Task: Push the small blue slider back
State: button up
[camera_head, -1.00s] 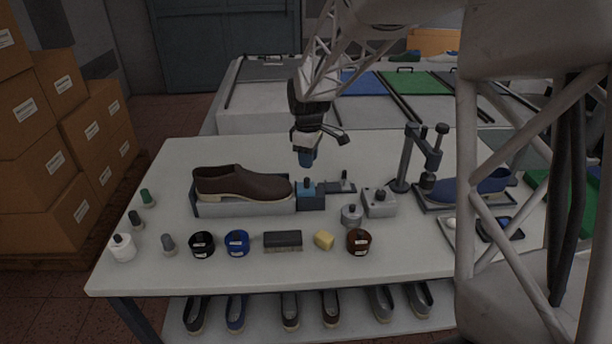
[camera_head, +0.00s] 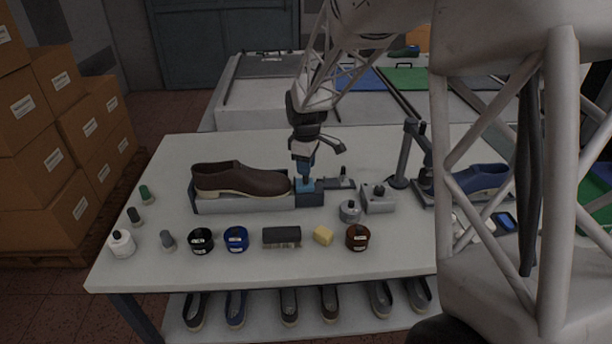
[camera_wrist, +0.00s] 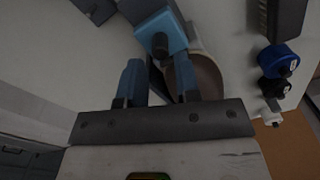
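The small blue slider (camera_head: 314,184) sits on a dark block at the right end of the grey shoe holder (camera_head: 245,206). In the wrist view the slider (camera_wrist: 168,24) is a blue block with a dark round knob (camera_wrist: 159,43). My gripper (camera_head: 305,173) is just above the slider, pointing down, and partly hides it and its knob. In the wrist view the two blue fingers of my gripper (camera_wrist: 158,65) stand apart with nothing held between them. The knob lies just beyond the gap; I cannot tell whether they touch.
A brown shoe (camera_head: 240,180) sits on the holder, left of the slider. A grey fixture (camera_head: 340,181) stands close on the right, with a grey box (camera_head: 378,198) beyond. The table's back left is clear.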

aim_at(304, 181)
jog(key=shift+f, duration=1.95)
grip_shut()
